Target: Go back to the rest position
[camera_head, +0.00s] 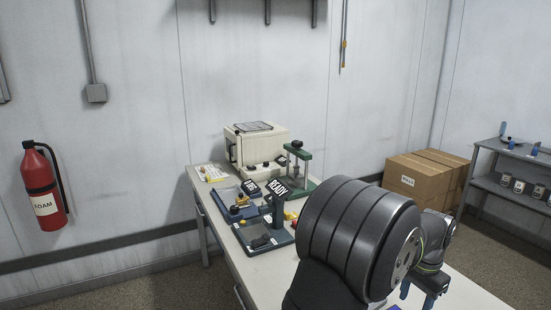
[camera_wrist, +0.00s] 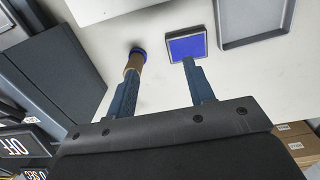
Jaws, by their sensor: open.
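My gripper (camera_wrist: 160,68) is open, with its two blue fingers spread wide and nothing between them in the wrist view. In the head view my gripper (camera_head: 417,295) hangs over the right part of the white table (camera_head: 465,292), partly hidden by my arm. A stamp with a brown handle and blue end (camera_wrist: 136,60) shows just past the left fingertip; I cannot tell whether they touch. A blue ink pad (camera_wrist: 186,46) in a dark frame lies just past the right fingertip.
A grey tray (camera_wrist: 228,38) lies beyond the ink pad. Cardboard boxes (camera_head: 405,180) and a shelf (camera_head: 485,165) stand at right.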

